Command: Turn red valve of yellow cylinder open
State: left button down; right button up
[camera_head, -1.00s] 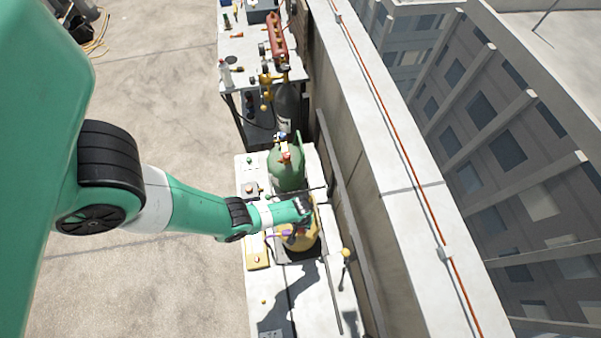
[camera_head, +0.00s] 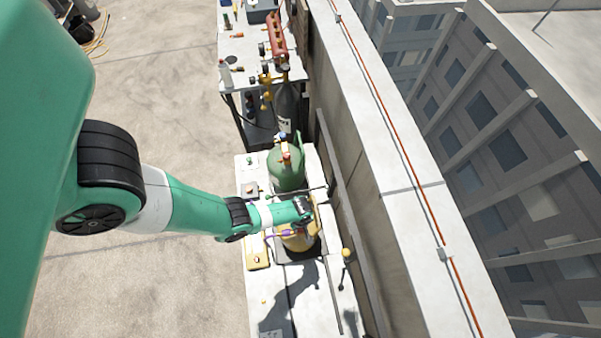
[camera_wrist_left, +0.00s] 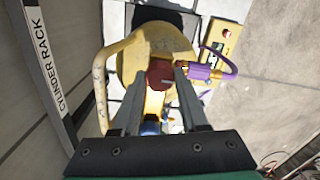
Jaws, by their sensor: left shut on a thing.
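The yellow cylinder (camera_head: 299,240) stands on the white bench beside the parapet, partly hidden under my left wrist. It also shows in the left wrist view (camera_wrist_left: 128,62), with a yellow handle loop at its left. The red valve (camera_wrist_left: 159,74) sits on top of it, between the two fingers of my left gripper (camera_wrist_left: 161,75). The gripper is shut on the valve, with a finger at each side. In the head view my left gripper (camera_head: 302,212) is over the cylinder top, and its fingertips are hard to see. My right gripper is not in view.
A purple hose fitting (camera_wrist_left: 204,72) is close to the right finger. A green cylinder (camera_head: 285,170) stands just behind the yellow one. A rack bar labelled "CYLINDER RACK" (camera_wrist_left: 48,62) runs along the left. The parapet wall (camera_head: 385,170) borders the bench on the right.

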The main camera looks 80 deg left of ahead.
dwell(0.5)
pick_arm(q)
jog(key=shift+c, duration=2.2)
grip_release()
jog(key=shift+r, duration=0.1)
